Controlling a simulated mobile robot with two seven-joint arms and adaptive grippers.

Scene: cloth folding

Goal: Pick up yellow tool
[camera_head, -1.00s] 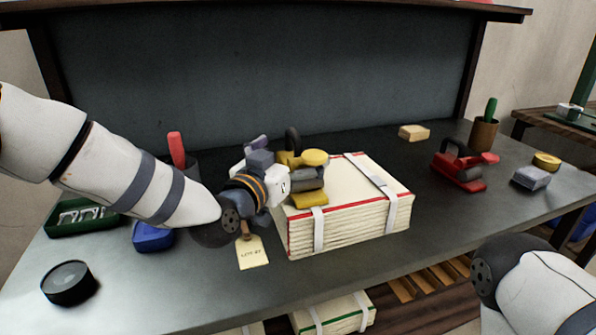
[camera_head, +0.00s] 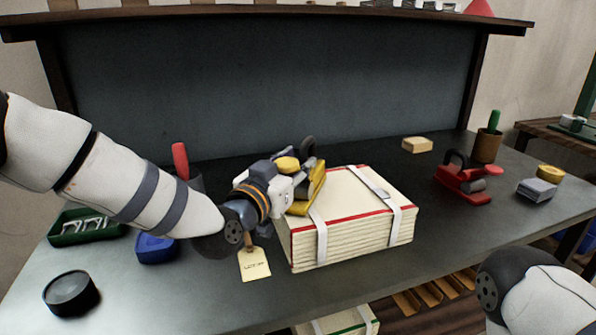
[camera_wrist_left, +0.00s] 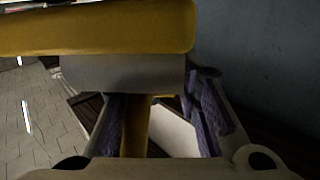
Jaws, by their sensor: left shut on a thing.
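The yellow tool (camera_head: 314,190) has a flat yellow base, a rounded yellow knob and a dark handle. It is tilted, with its base turned to the right, over the left part of a cream strapped stack (camera_head: 350,200). I cannot tell whether it touches the stack. My left gripper (camera_head: 292,180) is shut on it from the left. In the left wrist view the yellow base (camera_wrist_left: 100,30) and a grey cylinder fill the top, with a yellow upright part between the purple-padded fingers (camera_wrist_left: 155,122). Only a link of my right arm shows at lower right; its gripper is out of view.
A red tool (camera_head: 463,182) of similar shape stands on the dark table at right, near a grey block (camera_head: 536,190) and a brown cup (camera_head: 486,146). A green tray (camera_head: 88,228), blue box (camera_head: 156,248) and black round tin (camera_head: 71,293) are at left.

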